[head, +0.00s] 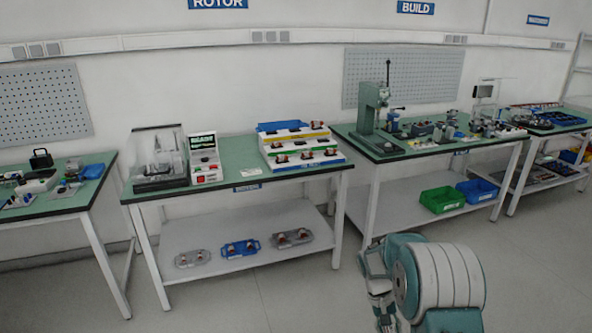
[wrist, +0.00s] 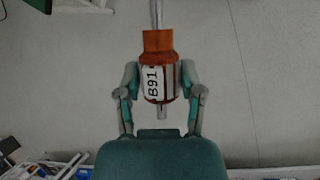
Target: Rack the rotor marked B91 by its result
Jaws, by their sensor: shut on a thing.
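My gripper (wrist: 160,78) is shut on the rotor marked B91 (wrist: 158,42). The rotor has a copper-orange end, a white label reading B91 and a metal shaft out of both ends. In the head view my gripper (head: 378,288) hangs in front of the benches, low and right of centre; the rotor cannot be made out there. A white tiered rack (head: 335,157) holding several rotors stands on the rotor bench, with coloured strips along its tiers. Left of it stands a tester (head: 205,160) with a lit green display, too small to read, beside a clear-covered fixture (head: 158,158).
The rotor bench's (head: 238,187) lower shelf holds several trays with parts. The build bench to the right carries a green press (head: 368,108) and, below, a green bin (head: 441,199) and a blue bin (head: 478,190). The floor before the rotor bench is clear.

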